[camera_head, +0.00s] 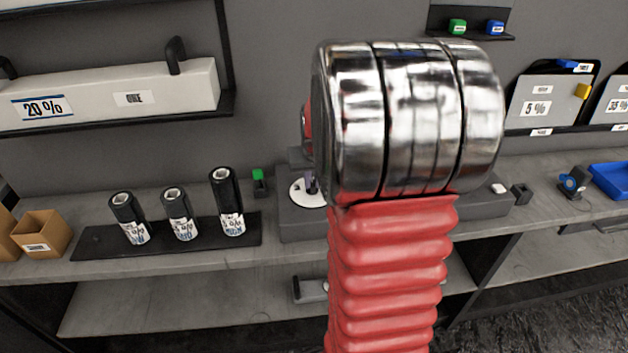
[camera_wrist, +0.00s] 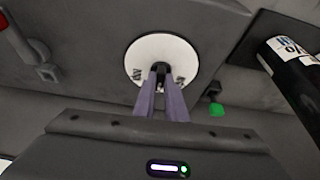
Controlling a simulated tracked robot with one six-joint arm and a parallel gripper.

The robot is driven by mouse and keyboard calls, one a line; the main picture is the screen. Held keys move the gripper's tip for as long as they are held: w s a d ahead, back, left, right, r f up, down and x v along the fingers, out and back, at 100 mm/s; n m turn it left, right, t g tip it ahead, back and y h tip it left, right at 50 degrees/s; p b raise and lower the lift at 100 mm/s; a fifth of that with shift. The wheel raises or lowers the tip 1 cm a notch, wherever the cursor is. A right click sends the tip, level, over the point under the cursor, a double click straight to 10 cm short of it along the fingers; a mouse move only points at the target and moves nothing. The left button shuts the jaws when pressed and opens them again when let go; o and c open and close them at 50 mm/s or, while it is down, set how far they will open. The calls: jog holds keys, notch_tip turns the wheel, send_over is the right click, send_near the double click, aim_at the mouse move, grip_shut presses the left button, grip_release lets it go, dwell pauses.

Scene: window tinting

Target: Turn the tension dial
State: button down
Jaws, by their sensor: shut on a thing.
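The tension dial shows in the wrist view as a round white plate (camera_wrist: 137,60) with dark markings and a small black knob (camera_wrist: 161,68) at its middle. It sits on a grey machine housing (camera_wrist: 95,30). My gripper (camera_wrist: 161,78) has its two purple fingers closed on the black knob. The fingertips hide part of the knob and the lower part of the plate. In the head view the white plate (camera_head: 299,194) shows beside my red and chrome arm, which hides much of the housing (camera_head: 300,226). A purple finger is just visible over the plate there.
Several black rolls (camera_head: 179,212) stand on a dark tray left of the housing. A green-topped piece (camera_head: 258,175) stands between, and also shows in the wrist view (camera_wrist: 216,109). A cardboard box (camera_head: 42,232) is at far left, a blue tray (camera_head: 610,180) at far right.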

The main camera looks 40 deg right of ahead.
jog(key=shift+d, duration=0.1)
dwell(0.5)
jog(key=c, duration=1.8)
grip_release()
jog(key=v, duration=1.3)
jog(key=shift+a+r, duration=0.2)
jog(key=shift+r, duration=0.15)
jog(key=shift+s, duration=0.15)
